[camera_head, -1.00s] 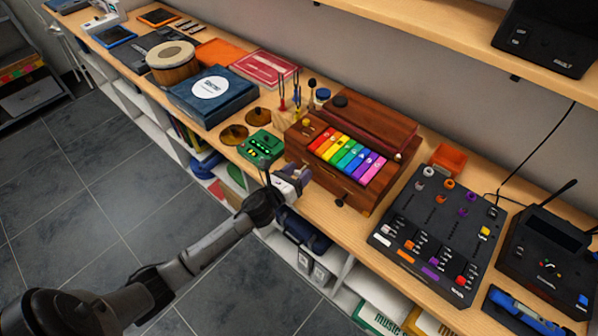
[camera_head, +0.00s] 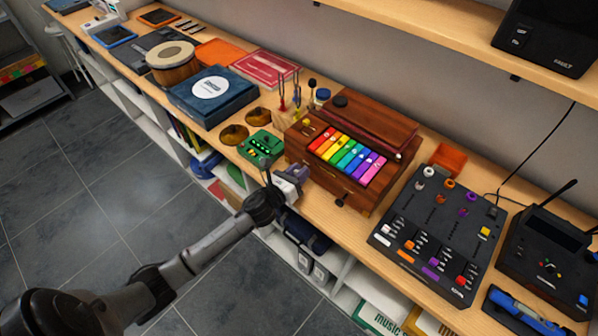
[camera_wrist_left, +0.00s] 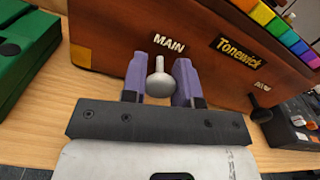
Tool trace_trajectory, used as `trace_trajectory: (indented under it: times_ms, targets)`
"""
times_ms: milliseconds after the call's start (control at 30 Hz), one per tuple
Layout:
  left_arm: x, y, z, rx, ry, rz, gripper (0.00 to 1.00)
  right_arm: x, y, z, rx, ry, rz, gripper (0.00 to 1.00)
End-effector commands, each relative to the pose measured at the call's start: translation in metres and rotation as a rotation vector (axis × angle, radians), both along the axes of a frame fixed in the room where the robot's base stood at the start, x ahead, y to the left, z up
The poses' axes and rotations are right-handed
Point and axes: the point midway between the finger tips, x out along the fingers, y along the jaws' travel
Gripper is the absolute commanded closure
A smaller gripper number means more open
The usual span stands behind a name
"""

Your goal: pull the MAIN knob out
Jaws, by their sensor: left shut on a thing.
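A wooden instrument box (camera_head: 325,181) with rainbow keys stands on the bench. In the left wrist view its front face (camera_wrist_left: 112,38) carries the labels MAIN and Tonewick. A silver, round-ended MAIN knob (camera_wrist_left: 157,86) sticks out of that face under its label. My left gripper (camera_head: 300,173) is at the left part of the front face. In the left wrist view its purple fingers (camera_wrist_left: 160,78) are on either side of the knob and shut on it. The knob is hidden in the head view. My right gripper is not in view.
A green device (camera_head: 261,147) stands close to the left of the box. A black knob (camera_wrist_left: 262,114) sits on the same front face, further right. A black mixer panel (camera_head: 437,235) lies to the right. The floor in front of the bench is clear.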

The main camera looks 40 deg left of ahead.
Motion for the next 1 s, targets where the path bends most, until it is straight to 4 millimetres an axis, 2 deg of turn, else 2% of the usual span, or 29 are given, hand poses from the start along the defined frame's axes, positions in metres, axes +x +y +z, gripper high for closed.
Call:
trace_trajectory:
  times_ms: [200,433,667,700,933,1000]
  targets:
    - [-0.002,0.000,0.000,0.000,0.001,0.000,1.00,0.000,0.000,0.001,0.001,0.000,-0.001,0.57]
    - [-0.024,0.000,0.001,0.000,0.001,0.000,1.00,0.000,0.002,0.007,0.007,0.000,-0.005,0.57]
    - [-0.024,0.000,0.000,0.000,0.000,-0.001,1.00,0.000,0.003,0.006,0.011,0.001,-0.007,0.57]
    - [-0.024,0.000,0.000,0.000,0.000,-0.001,0.71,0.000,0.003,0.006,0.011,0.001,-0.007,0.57]
    - [-0.024,0.000,0.000,0.000,0.000,-0.001,0.48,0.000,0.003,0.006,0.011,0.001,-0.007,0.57]
    - [-0.024,0.000,0.000,0.000,0.000,0.000,0.46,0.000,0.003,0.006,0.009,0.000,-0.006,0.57]
